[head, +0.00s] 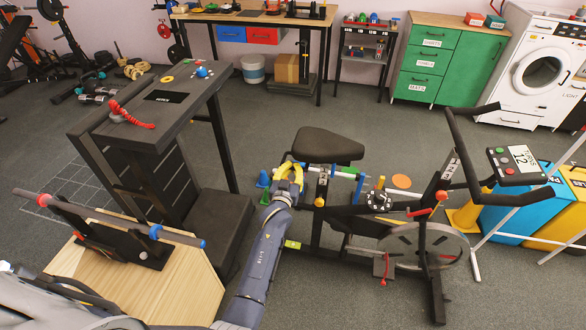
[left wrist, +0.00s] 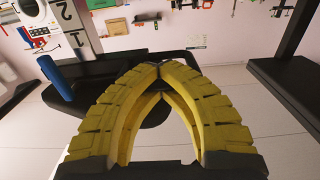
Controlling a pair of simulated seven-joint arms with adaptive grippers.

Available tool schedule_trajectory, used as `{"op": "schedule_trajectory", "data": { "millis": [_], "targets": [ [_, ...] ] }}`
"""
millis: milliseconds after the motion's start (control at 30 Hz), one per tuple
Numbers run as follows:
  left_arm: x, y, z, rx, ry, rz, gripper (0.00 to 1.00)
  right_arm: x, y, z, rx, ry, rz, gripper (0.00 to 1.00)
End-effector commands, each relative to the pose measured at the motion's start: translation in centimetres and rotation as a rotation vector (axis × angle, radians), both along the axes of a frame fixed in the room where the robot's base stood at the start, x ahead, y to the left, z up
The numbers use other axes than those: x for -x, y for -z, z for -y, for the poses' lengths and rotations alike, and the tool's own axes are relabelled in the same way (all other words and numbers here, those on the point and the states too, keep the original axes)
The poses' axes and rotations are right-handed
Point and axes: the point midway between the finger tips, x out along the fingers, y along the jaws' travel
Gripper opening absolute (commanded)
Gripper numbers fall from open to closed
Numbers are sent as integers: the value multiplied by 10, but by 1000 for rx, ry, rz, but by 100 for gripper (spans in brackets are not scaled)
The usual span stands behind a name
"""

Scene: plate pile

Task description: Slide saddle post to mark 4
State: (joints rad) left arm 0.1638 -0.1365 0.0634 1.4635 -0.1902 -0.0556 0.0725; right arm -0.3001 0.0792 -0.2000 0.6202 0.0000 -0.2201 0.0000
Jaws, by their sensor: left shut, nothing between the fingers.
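The black saddle (head: 330,146) of the exercise bike stands right of centre in the head view. My left gripper (head: 290,166) has yellow fingers and is beside the saddle's left side, a little lower in the picture. In the left wrist view its fingertips (left wrist: 160,68) meet in a closed arch with nothing between them. A dark shape, likely the saddle (left wrist: 150,112), lies behind the fingers; whether they touch it I cannot tell. My right gripper is out of view.
The bike's flywheel (head: 422,245), handlebar (head: 462,150) and console (head: 515,165) stand to the right. Open floor (head: 270,110) lies behind the saddle.

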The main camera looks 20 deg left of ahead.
Motion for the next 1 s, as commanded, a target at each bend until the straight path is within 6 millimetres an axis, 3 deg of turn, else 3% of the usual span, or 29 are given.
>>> {"op": "schedule_trajectory", "data": {
  "millis": [233,567,867,1000],
  "targets": [
    [1,1,1,0,1,-3,0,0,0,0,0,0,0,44],
    [0,-35,1,0,2,2,0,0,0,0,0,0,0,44],
    [0,-35,1,1,2,1,0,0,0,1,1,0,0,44],
    [0,-35,1,1,2,0,16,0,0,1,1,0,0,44]
  ]
}}
